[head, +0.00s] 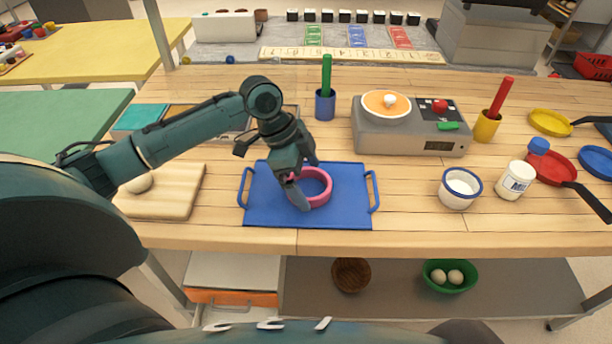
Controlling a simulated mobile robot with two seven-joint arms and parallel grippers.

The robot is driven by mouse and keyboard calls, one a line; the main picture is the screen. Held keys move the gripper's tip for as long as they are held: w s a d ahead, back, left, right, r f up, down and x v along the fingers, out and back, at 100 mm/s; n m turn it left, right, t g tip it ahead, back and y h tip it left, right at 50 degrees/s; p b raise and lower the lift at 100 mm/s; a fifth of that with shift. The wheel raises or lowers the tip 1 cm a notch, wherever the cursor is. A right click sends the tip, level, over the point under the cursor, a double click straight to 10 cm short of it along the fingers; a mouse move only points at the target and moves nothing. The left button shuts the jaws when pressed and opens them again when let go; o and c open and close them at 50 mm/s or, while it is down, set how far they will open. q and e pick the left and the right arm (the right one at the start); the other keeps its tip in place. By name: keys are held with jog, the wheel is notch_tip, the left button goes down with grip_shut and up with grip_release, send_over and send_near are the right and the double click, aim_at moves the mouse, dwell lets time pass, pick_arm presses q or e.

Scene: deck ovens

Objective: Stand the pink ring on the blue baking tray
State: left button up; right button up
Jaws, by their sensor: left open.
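The tray rests on the wooden table with a handle at each side. My left gripper (303,182) reaches down from the upper left at the ring's left side. Its jaws are open, with one grey finger in front of the ring's left rim. The gripper hides part of that rim, and I cannot tell whether the fingers touch it. My right gripper is not in view.
A cutting board (165,205) with a round, pale item lies left of the tray. A blue cup (325,108) with a green stick and a grey scale (412,135) stand behind. A white bowl (460,200) and jar (515,180) stand right. Table between tray and bowl is clear.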

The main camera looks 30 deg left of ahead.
pick_arm(q)
jog(key=v, duration=1.2)
